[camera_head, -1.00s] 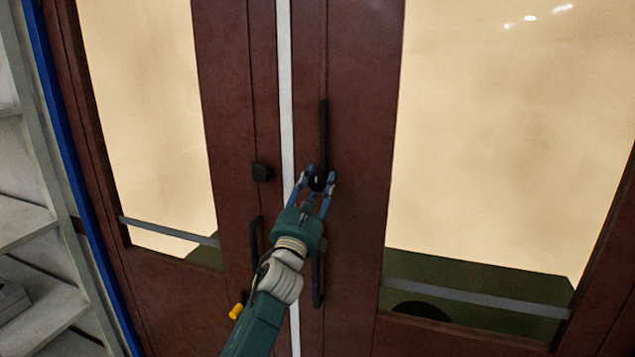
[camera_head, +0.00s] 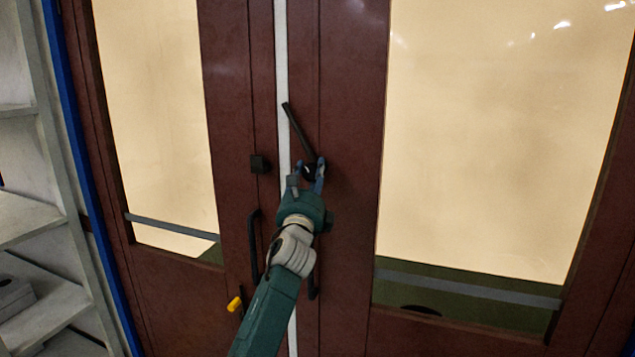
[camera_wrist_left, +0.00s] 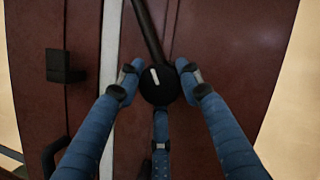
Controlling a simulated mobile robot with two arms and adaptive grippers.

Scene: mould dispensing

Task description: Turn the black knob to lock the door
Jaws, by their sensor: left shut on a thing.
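The black knob (camera_wrist_left: 158,86) is round, with a short white mark, and sits on the right dark-red door leaf (camera_head: 352,90). My left gripper (camera_head: 308,172) is shut on the knob; its blue fingers close around it from both sides and below in the left wrist view (camera_wrist_left: 157,92). A black bar (camera_head: 297,128) runs from the knob up and to the left, and its upper end lies over the white strip between the leaves. In the head view the gripper partly hides the knob. My right gripper is not in view.
A black block (camera_head: 259,164) sits on the left leaf, left of the white strip (camera_head: 281,60). Black pull handles (camera_head: 254,245) are below; the right one is mostly behind my arm. Grey shelves (camera_head: 40,220) stand at the far left.

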